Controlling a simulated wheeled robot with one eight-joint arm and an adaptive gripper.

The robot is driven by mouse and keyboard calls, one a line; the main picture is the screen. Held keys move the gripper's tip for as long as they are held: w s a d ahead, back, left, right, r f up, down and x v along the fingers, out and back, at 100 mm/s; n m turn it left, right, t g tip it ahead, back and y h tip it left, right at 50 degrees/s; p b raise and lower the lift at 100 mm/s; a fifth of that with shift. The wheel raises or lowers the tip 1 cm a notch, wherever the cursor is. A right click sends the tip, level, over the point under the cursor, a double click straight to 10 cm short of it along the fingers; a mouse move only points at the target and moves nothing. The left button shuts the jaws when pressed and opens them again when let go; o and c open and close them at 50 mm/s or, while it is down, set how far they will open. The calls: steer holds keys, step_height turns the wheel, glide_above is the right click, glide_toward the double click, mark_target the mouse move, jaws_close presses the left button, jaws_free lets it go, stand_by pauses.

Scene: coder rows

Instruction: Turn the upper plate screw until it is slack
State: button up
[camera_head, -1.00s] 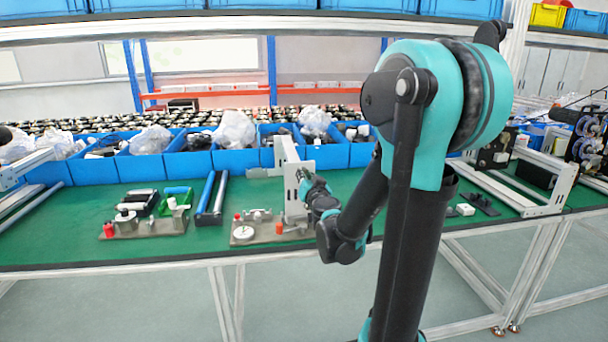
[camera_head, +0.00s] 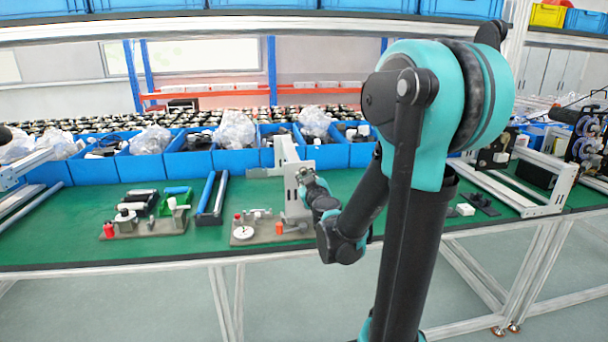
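An upright light-grey plate (camera_head: 292,196) stands on the green worktable, right of a small grey fixture base. The end of my arm reaches this plate from the right. My gripper (camera_head: 303,178) is at the plate's right side, at its upper part, and looks close to or touching it. The fingers are too small and partly hidden, so I cannot tell whether they are open or shut. The upper plate screw cannot be made out; it is too small or hidden by the gripper.
A fixture (camera_head: 252,230) with a white disc and an orange knob sits left of the plate. Blue bins (camera_head: 188,163) line the back.

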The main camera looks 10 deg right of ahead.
steer(key=shift+o, duration=0.6)
steer(key=m, duration=1)
steer(key=shift+c, duration=0.4)
